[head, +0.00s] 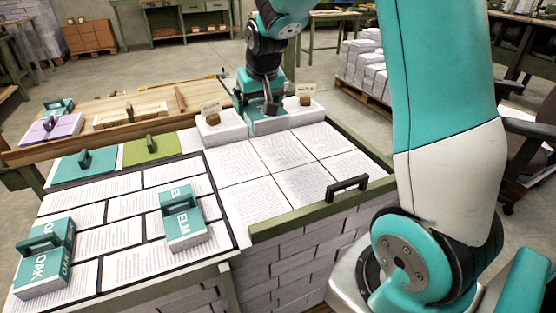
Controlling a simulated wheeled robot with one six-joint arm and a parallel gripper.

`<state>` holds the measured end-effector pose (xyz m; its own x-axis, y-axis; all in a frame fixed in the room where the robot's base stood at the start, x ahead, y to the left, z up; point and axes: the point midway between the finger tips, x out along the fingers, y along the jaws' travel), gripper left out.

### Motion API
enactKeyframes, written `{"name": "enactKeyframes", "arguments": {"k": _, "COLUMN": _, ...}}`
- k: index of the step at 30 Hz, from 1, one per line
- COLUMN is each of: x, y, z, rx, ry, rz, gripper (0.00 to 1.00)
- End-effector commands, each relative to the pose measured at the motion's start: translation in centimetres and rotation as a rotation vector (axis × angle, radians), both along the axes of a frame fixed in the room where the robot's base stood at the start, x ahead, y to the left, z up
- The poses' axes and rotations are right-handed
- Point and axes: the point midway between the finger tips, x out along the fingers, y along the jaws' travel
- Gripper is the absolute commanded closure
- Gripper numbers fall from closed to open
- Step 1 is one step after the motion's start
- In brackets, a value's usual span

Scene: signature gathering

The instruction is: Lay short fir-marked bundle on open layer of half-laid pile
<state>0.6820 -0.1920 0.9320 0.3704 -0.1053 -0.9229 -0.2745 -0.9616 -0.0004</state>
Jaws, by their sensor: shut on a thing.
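My gripper (270,107) is at the back edge of the half-laid pile (285,229), shut on a teal-banded bundle (264,126). This bundle is low, between two raised white bundles, one on the left (219,131) and one on the right (305,116). Its mark cannot be read, and the gripper hides part of it. I cannot tell whether it touches the layer. The open layer (282,150) of the pile shows flat printed page blocks. A teal bundle marked OAK (44,262) and one marked ELM (184,226) lie on the paper-covered table at left.
Small cards and brown blocks stand on the raised bundles. A black handle (346,188) rises from the pile's green front edge. Teal (84,165) and green (151,149) handled boards lie at left. A wooden board table (125,110) stands behind. The pile's front is clear.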

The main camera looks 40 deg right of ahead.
Motion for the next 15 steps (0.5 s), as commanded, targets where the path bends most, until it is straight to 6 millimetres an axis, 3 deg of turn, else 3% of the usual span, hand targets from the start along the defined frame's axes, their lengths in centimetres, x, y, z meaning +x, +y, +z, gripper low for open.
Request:
{"name": "enactKeyframes", "arguments": {"k": 9, "x": -0.3, "y": -0.4, "z": -8.7, "rx": 0.002, "ry": 0.008, "rz": -0.007, "gripper": 0.42}}
{"name": "enactKeyframes", "arguments": {"k": 15, "x": -0.2, "y": -0.3, "z": -13.4, "rx": 0.001, "ry": 0.006, "rz": -0.004, "gripper": 0.42}}
